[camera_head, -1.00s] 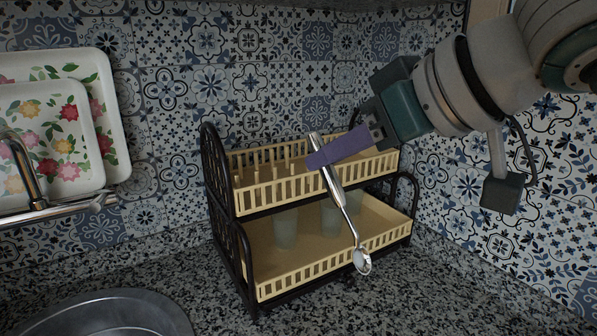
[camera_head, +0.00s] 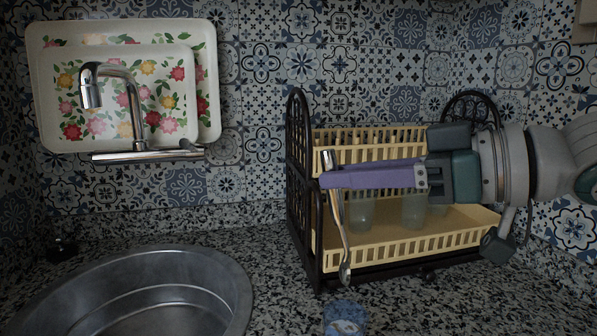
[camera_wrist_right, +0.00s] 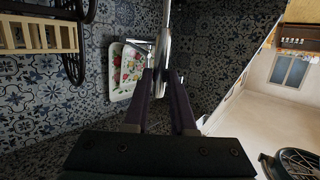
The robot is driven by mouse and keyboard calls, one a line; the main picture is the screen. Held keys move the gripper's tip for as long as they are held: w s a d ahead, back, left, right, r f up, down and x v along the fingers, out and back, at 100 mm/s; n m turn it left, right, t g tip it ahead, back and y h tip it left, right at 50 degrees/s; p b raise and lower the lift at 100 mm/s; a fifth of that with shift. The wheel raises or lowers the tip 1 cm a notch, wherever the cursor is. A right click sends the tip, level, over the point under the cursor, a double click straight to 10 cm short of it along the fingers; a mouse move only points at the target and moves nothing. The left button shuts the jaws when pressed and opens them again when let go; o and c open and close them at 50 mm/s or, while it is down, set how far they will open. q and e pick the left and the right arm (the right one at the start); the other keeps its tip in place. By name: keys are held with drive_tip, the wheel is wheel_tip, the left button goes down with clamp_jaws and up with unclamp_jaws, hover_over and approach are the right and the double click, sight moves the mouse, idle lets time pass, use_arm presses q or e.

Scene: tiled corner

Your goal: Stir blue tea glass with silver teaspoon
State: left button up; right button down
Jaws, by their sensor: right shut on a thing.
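The silver teaspoon (camera_head: 340,222) hangs nearly upright, bowl down, in front of the dish rack's left end. My right gripper (camera_head: 326,178), with purple fingers, comes in from the right and is shut on its handle. The wrist view shows the spoon (camera_wrist_right: 161,48) between the fingertips (camera_wrist_right: 160,76). A blue patterned object (camera_head: 345,316), apparently the blue tea glass, stands on the counter at the bottom edge, partly cut off. The spoon's bowl is above it in the picture, apart from it. My left gripper is not in view.
A black two-tier rack (camera_head: 299,190) with cream trays (camera_head: 400,250) stands behind the spoon, with several pale glasses (camera_head: 361,212) on its lower tier. A steel sink (camera_head: 235,290) is at left, below a faucet (camera_head: 136,105) and floral trays (camera_head: 207,60). Speckled counter lies between.

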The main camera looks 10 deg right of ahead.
sight(347, 277)
drive_tip(key=f+b, duration=0.3)
drive_tip(key=f, duration=0.1)
drive_tip(key=f+b, duration=0.4)
drive_tip(key=s+d+f+b, duration=0.1)
drive_tip(key=f+b, duration=0.2)
drive_tip(key=f, duration=0.1)
drive_tip(key=shift+f+b, duration=0.35)
drive_tip(key=shift+f, duration=0.05)
